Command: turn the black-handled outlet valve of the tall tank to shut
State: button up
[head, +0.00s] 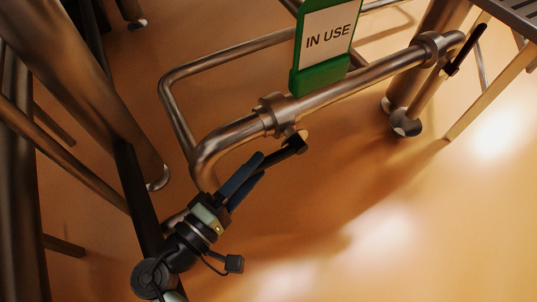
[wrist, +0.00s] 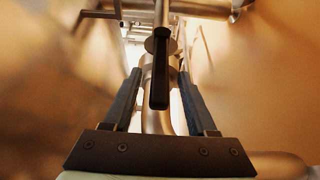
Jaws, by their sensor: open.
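A black valve handle (head: 289,149) sits just below a steel pipe fitting (head: 276,112) in the head view. My gripper (head: 260,165) reaches up to it from the lower left, with its dark blue fingers apart. In the wrist view the black handle (wrist: 159,92) points toward me and lies between the two open fingers of my gripper (wrist: 159,74). A gap shows on each side of the handle, so the fingers do not appear to press on it. The handle's near end in the head view is partly hidden by the fingers. The tank body is not clearly identifiable.
A second black handle (head: 466,50) is on the pipe's far right end. A green "IN USE" sign (head: 325,45) stands above the pipe (head: 365,78). A bent steel rail (head: 225,57) runs behind. Steel legs stand at left. The orange floor (head: 400,230) at lower right is clear.

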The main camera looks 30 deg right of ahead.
aim_at(267, 156)
jog(key=shift+b+x, duration=0.55)
jog(key=shift+x, duration=1.8)
grip_shut()
